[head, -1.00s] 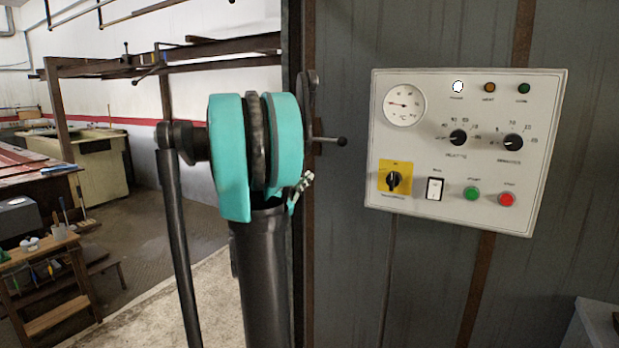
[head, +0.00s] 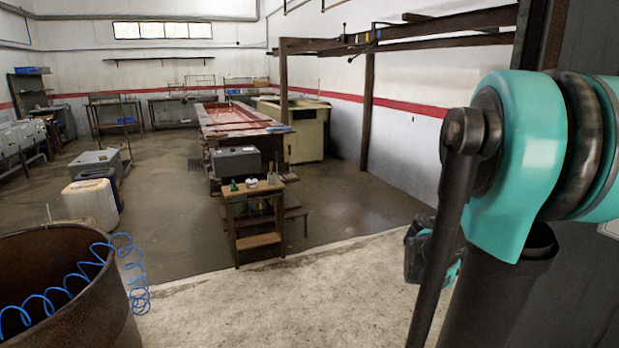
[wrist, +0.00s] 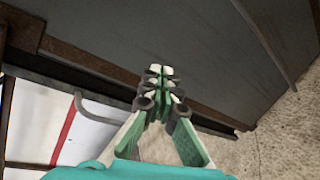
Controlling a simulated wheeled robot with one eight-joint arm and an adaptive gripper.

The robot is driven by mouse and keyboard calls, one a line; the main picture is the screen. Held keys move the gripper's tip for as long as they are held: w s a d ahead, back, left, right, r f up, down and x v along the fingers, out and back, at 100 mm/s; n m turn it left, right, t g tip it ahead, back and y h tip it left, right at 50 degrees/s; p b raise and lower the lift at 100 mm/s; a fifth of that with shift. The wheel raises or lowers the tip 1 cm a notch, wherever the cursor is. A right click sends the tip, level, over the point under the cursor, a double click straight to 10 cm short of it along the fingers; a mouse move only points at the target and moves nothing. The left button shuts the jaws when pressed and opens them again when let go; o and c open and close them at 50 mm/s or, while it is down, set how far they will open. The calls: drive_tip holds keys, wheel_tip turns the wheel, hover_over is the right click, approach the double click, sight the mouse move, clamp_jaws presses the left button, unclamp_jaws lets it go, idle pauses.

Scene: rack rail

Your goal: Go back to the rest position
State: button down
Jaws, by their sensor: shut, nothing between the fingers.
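My gripper (wrist: 161,76) is shut and empty in the wrist view, with its green and pale fingers together. It points along the grey metal wall (wrist: 190,45), with the concrete floor (wrist: 285,125) beyond and below. In the head view my teal and black arm fills the right side. A small dark and teal part of my arm shows low behind the column, and the fingers cannot be made out there.
A rusty drum (head: 75,305) with a coiled blue hose (head: 135,270) stands at front left. A small wooden stand (head: 255,222) is mid-floor before a long red-topped table (head: 235,120). White and blue canisters (head: 92,203) stand left. The pale floor in front is clear.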

drive_tip(key=s+a+f+m+y, duration=0.2)
drive_tip(key=a+f+y, duration=0.3)
drive_tip(key=a, duration=0.5)
drive_tip(key=s+a+f+m+y, duration=0.2)
drive_tip(key=a+f+y, duration=0.3)
drive_tip(key=a+f, duration=0.3)
drive_tip(key=s+a+f+m+y, duration=0.3)
drive_tip(key=a+f, duration=0.3)
drive_tip(key=a, duration=0.6)
drive_tip(key=shift+s+a+f+t+y, duration=0.25)
drive_tip(key=shift+s+a+t+y, duration=0.25)
drive_tip(key=shift+y, duration=0.4)
drive_tip(key=shift+d, duration=0.25)
